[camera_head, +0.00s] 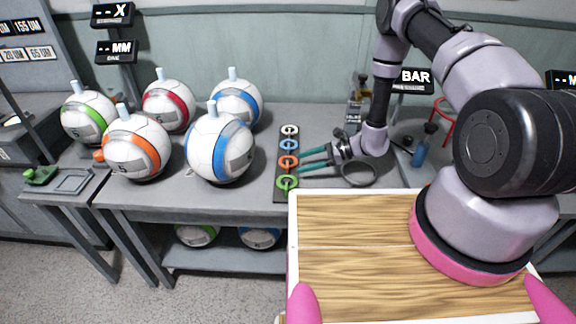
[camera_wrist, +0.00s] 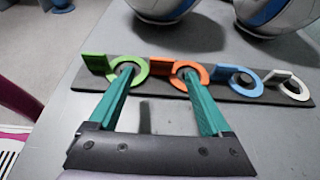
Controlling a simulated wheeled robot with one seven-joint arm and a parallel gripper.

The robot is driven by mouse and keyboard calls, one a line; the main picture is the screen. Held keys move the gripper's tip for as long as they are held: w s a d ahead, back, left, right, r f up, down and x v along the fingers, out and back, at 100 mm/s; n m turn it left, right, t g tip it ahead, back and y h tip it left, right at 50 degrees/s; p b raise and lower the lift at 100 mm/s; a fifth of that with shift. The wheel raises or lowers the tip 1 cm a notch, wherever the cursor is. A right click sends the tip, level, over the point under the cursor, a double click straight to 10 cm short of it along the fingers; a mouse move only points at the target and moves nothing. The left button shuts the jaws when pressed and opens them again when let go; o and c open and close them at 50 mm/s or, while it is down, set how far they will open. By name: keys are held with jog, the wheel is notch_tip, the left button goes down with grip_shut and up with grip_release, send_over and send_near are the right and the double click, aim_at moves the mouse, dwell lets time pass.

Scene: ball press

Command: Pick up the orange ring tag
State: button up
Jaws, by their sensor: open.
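The orange ring tag (camera_head: 288,162) lies on a dark strip (camera_head: 280,195) on the grey bench, between a green ring tag (camera_head: 287,183) and a blue ring tag (camera_head: 289,145). In the wrist view the orange ring tag (camera_wrist: 163,64) has its flat tab and its ring around a dark peg. My gripper (camera_head: 301,160) is open and empty, its teal fingers pointing at the strip from the right. In the wrist view my gripper (camera_wrist: 159,73) has one fingertip overlapping the green ring (camera_wrist: 141,77) and the other overlapping the orange ring. Whether they touch is unclear.
A white ring tag (camera_head: 289,130) is at the strip's far end. Several striped balls (camera_head: 220,148) stand left of the strip. A dark round ring-shaped object (camera_head: 360,184) lies beneath my wrist. A spray bottle (camera_head: 419,152) stands further right. Bare bench shows in front of the strip.

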jog(key=x, duration=0.6)
jog(key=shift+w+a+f, duration=0.15)
jog(key=shift+a+f, duration=0.05)
jog(key=shift+a, duration=0.15)
grip_shut()
